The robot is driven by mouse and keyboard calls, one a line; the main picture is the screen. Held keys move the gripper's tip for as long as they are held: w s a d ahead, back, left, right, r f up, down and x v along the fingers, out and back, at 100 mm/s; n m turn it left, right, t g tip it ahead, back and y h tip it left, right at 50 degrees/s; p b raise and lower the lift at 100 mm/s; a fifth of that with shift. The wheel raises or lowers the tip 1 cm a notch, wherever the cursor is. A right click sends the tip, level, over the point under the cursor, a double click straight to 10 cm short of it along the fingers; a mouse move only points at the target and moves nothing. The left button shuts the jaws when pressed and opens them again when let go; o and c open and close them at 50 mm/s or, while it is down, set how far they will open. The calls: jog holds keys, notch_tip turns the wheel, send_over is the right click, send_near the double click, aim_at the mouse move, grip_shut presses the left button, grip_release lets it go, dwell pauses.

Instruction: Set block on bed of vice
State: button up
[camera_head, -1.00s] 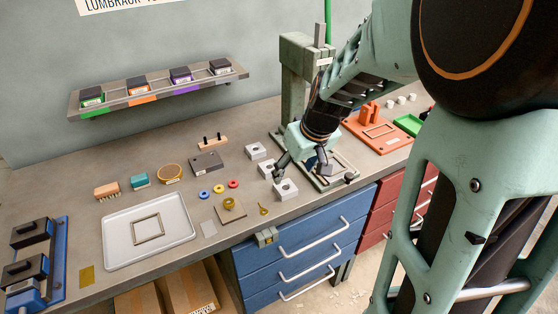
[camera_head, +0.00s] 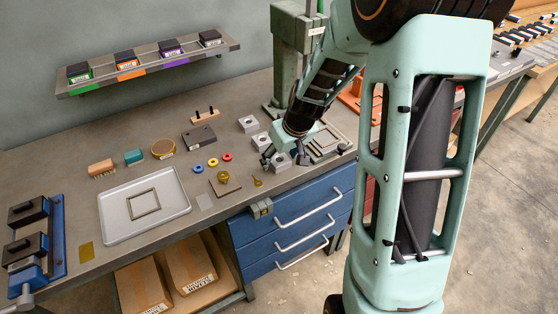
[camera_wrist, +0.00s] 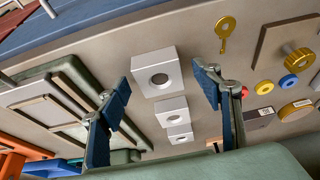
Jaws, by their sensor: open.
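Three pale grey square blocks, each with a round hole, stand in a row beside the press. The nearest block (camera_head: 281,161) shows between my gripper's fingers in the head view; the others are the middle block (camera_head: 261,141) and the far block (camera_head: 248,123). In the wrist view the nearest block (camera_wrist: 158,74) lies between the two blue fingertips, with bench showing on both sides. My gripper (camera_wrist: 160,76) is open and empty, pointing down. A blue vice-like fixture (camera_head: 28,277) with a handle is at the bench's far left; its bed is hard to make out.
The green fly press (camera_head: 296,60) stands behind my arm, its base plate close to the right. A grey tray (camera_head: 118,225) with a square frame lies left. A brass key (camera_head: 257,181), coloured rings and a brass-knobbed plate lie near the blocks. A shelf (camera_head: 150,62) hangs behind.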

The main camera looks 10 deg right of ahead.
jog(key=shift+w+f, duration=0.1)
jog(key=shift+f, duration=0.15)
jog(key=c, duration=1.5)
jog(key=shift+r, duration=0.15)
